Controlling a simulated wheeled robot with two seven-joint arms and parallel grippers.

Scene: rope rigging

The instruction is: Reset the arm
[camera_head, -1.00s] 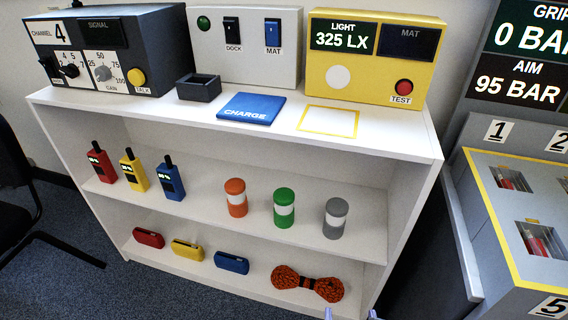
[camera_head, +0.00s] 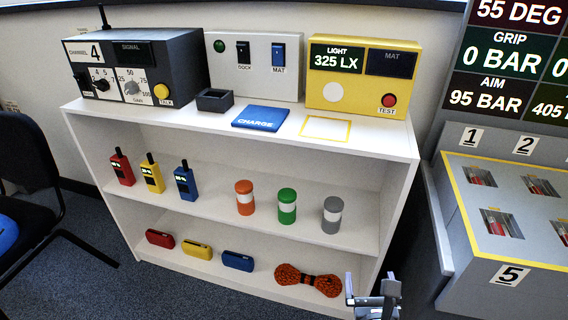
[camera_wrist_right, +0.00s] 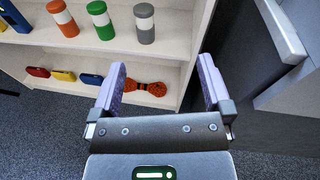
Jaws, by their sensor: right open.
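My right gripper (camera_head: 372,290) shows at the bottom edge of the head view, in front of the lower right of the white shelf (camera_head: 395,200). In the right wrist view its two fingers (camera_wrist_right: 160,85) stand wide apart with nothing between them but the shelf and floor beyond. The orange rope bundle (camera_head: 308,281) lies on the bottom shelf, to the left of the gripper in the head view. It also shows in the right wrist view (camera_wrist_right: 146,88), beyond the left finger and apart from it. My left gripper is not in view.
A grey bench with a yellow edge (camera_head: 490,172) stands close on the right. A black chair (camera_head: 30,165) is at the left. Radios, canisters and small cases sit on the shelves. A blue charge pad (camera_head: 262,118) and control boxes are on top. Carpet is clear in front.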

